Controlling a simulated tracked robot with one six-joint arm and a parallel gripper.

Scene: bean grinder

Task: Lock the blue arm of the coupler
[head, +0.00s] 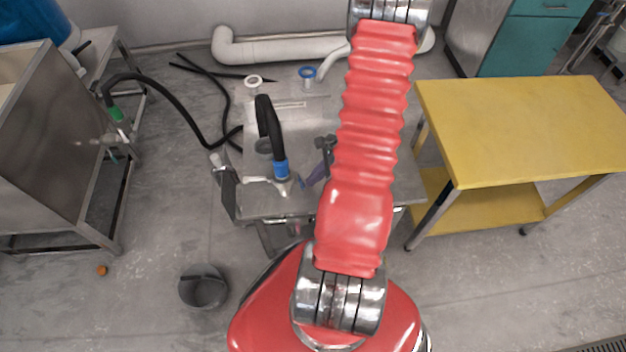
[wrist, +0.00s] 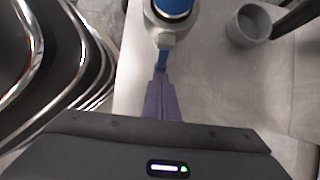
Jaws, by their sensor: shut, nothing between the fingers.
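The coupler (head: 284,186) stands on the grey work table (head: 262,208), a metal body with a blue collar and a black hose rising from it. In the wrist view the coupler (wrist: 174,28) is at top centre. Its blue arm (wrist: 161,60) sticks out from the body toward my gripper. My gripper (wrist: 160,80) has purple fingers, shut with nothing between them, and their tips are at the end of the blue arm. I cannot tell whether they touch it. In the head view my gripper (head: 308,183) is just right of the coupler, partly hidden by my red arm.
A grey cup (wrist: 249,26) stands on the table beside the coupler. A white ring (head: 254,81) and a blue-rimmed part (head: 307,75) lie at the table's back. A yellow table (head: 530,120) is at right. A dark bucket (head: 203,287) stands on the floor at front left.

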